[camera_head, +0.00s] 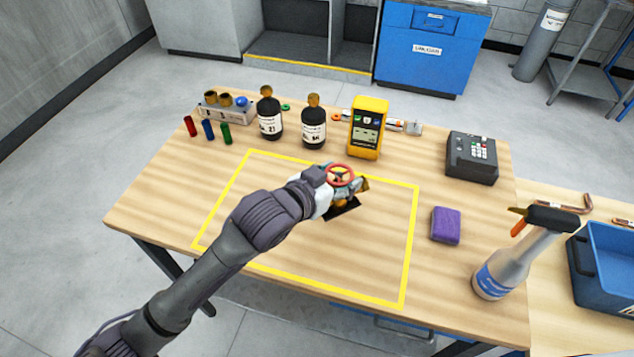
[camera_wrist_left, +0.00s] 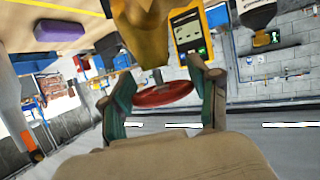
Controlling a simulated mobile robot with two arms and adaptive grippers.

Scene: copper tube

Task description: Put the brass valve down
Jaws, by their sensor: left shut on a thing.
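The brass valve (camera_head: 348,196) with its red handwheel (camera_head: 341,174) is in the head view, inside the yellow taped rectangle (camera_head: 411,247) on the wooden table. My left gripper (camera_head: 331,186) reaches it from the left and is shut on it. A dark patch lies under the valve; I cannot tell whether the valve touches the table. In the left wrist view, the red handwheel (camera_wrist_left: 162,94) sits between the two fingers, with the brass body (camera_wrist_left: 142,30) at the top. My right gripper is not in view.
Two dark bottles (camera_head: 314,126), a yellow meter (camera_head: 369,128) and a tube rack (camera_head: 225,109) stand behind the rectangle. A purple sponge (camera_head: 445,225), a spray bottle (camera_head: 507,262) and a dark keypad box (camera_head: 472,157) are to the right. Much of the rectangle is bare.

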